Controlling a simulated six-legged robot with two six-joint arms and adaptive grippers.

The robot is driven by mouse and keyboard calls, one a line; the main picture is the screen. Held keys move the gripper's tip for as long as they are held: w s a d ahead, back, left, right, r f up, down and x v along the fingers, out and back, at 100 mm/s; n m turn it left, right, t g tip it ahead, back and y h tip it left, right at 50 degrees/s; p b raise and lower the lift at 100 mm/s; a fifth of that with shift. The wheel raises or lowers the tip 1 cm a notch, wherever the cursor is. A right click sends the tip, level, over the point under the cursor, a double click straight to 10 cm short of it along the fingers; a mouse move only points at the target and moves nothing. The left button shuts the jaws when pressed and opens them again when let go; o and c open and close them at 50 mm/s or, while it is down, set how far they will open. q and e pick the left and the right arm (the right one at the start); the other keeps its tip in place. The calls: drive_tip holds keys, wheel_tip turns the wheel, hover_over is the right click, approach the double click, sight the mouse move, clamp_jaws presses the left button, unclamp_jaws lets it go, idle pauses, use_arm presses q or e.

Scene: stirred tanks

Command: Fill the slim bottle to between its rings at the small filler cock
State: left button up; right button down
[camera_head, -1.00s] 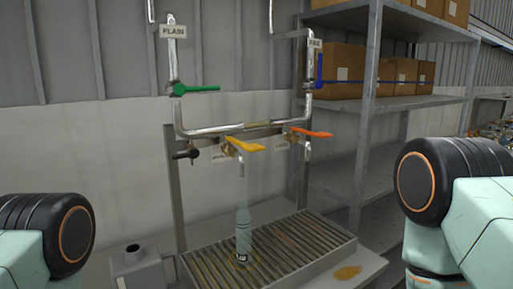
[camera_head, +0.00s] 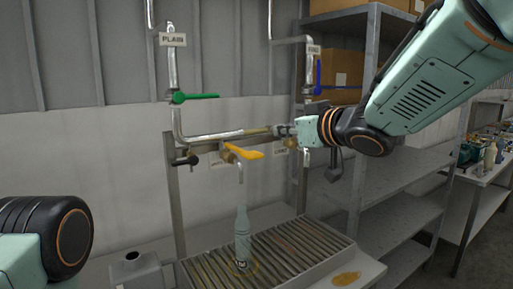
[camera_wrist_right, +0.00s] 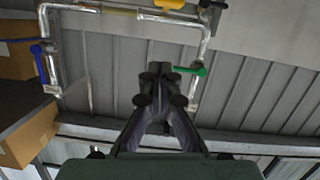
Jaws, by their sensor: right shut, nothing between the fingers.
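The slim bottle (camera_head: 242,232), pale green and clear, stands upright on the slatted drip tray (camera_head: 350,243). It is below the spout of the cock with the yellow lever (camera_head: 245,152); the lever points right. The bottle's rings and any liquid level are too small to tell. My right gripper (camera_head: 279,130) is shut and empty, beside the pipe, to the right of and a little above the yellow lever. In the right wrist view the gripper's fingers (camera_wrist_right: 156,80) meet. My left gripper is out of view.
A green lever (camera_head: 195,97) sits on the pipe marked PLAIN; a blue lever (camera_head: 318,75) is on the right pipe. A black-handled valve (camera_head: 184,160) is at left. Metal shelving (camera_head: 400,180) with boxes stands at right. A grey box (camera_head: 137,267) is left of the tray.

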drive_tip(key=shift+w+a+m+g, duration=0.25)
drive_tip(key=shift+m+g, duration=0.05)
drive_tip(key=shift+m, duration=0.3)
drive_tip(key=shift+s, duration=0.1)
drive_tip(key=w+a+f, duration=0.5)
drive_tip(key=w+f, duration=0.1)
drive_tip(key=w, duration=0.2)
drive_tip(key=shift+w+f+p, duration=0.25)
drive_tip(key=shift+f+p, duration=0.1)
drive_tip(key=shift+p, duration=0.05)
drive_tip(key=shift+s+d+r, duration=0.1)
drive_tip(key=shift+s, duration=0.05)
